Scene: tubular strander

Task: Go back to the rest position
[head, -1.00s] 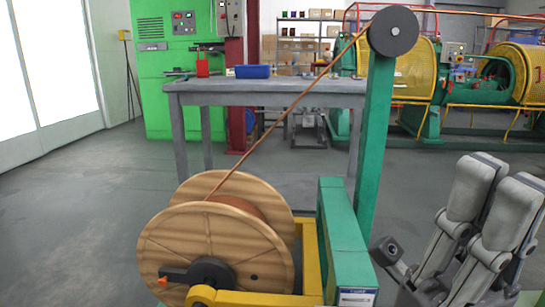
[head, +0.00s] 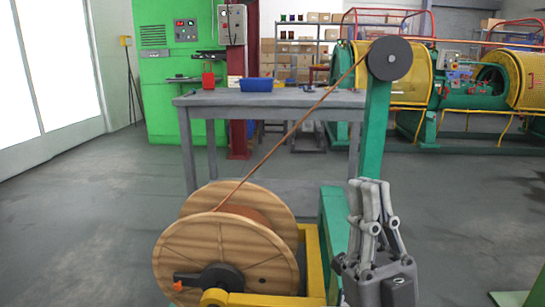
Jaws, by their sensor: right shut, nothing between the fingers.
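My right gripper (head: 371,186) stands at the lower right of the head view, in front of the green stand. Its fingers point up and lie close together, with nothing between them. It covers part of the green stand and the foot of its post. My left gripper is out of view.
A wooden cable reel (head: 226,262) sits in a yellow frame (head: 313,262) at the lower middle. Its copper strand (head: 290,134) runs up to a dark pulley (head: 390,58) on a green post (head: 375,130). A grey table (head: 270,101) stands behind. Open floor lies left and right.

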